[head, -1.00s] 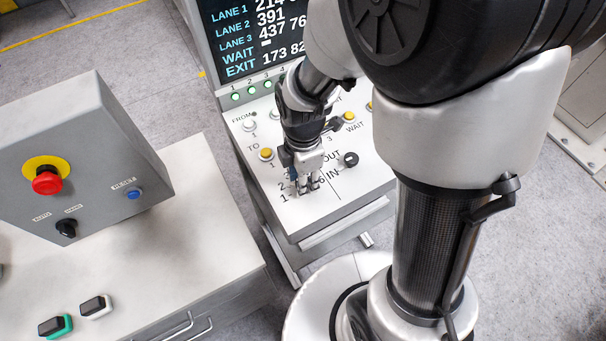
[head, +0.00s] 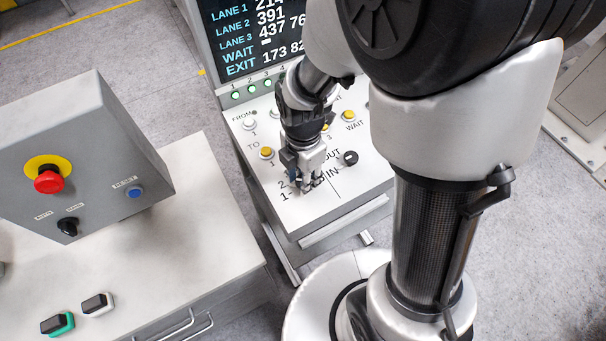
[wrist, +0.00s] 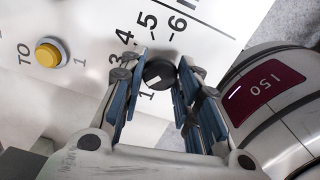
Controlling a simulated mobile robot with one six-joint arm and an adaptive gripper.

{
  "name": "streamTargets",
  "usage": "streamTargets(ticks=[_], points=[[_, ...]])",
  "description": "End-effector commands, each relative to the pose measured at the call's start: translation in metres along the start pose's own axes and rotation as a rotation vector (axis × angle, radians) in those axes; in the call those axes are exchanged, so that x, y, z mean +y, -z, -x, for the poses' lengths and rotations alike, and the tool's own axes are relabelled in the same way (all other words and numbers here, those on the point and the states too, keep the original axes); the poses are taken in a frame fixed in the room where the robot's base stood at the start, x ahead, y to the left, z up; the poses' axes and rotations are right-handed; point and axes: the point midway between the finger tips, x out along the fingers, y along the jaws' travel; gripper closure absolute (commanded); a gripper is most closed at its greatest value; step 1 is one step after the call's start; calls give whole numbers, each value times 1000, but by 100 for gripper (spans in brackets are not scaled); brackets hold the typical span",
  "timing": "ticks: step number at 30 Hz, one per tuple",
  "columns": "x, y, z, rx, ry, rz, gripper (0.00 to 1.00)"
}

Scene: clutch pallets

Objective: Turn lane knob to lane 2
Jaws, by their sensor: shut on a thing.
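The lane knob (wrist: 160,72) is a small round black knob with a white mark on its lower left side in the wrist view. Printed numbers stand around it; 1, 3, 4, 5 and 6 show, and the 2 is covered by a finger. My gripper (wrist: 159,78) is shut on the knob, with a blue-padded finger on each side. In the head view my gripper (head: 304,184) points down at the control panel (head: 345,205) and hides most of the knob. I cannot tell exactly which number the mark points to.
A yellow button (wrist: 50,53) beside "TO" and a black OUT/IN knob (head: 350,158) sit near my gripper. A lane display (head: 250,35) rises behind the panel. A grey box with a red emergency button (head: 48,181) stands on a cabinet at left.

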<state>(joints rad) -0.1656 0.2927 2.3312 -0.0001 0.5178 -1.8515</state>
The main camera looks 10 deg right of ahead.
Motion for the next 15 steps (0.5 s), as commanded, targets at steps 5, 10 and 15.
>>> streamTargets(ticks=[5, 10, 15], points=[[0, 0, 0, 0, -1, 0, 60], [0, 0, 0, 0, -1, -1, 49], [0, 0, 0, 0, 0, -1, 49]])
